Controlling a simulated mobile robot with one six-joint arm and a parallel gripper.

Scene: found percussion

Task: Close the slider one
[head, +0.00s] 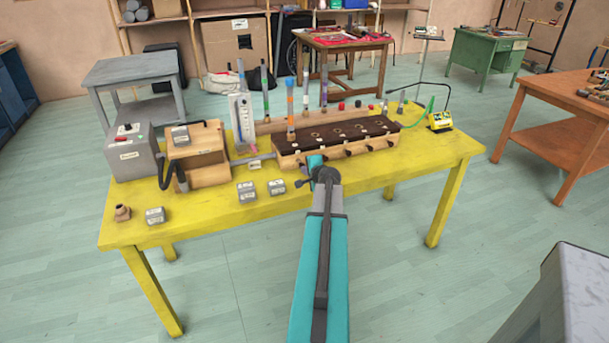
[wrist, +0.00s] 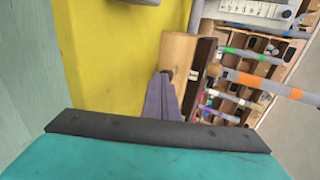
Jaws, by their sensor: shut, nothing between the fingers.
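A long wooden box (head: 290,162) with a dark top (head: 340,131) stands on the yellow table. Several small dark sliders stick out along its front face; one is this slider (head: 346,153). I cannot read which is slider one. The left end of the front is partly hidden by my arm. My gripper (wrist: 161,98) shows in the wrist view as grey-purple fingers, shut and empty, close against the wooden front of the box. I cannot tell whether it touches it. In the head view my wrist hides the fingers.
Coloured tubes, such as an orange-banded one (head: 290,110), rise from the box. Small grey boxes (head: 247,192) sit at the table's front left. The yellow tabletop (head: 400,172) is clear at front right.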

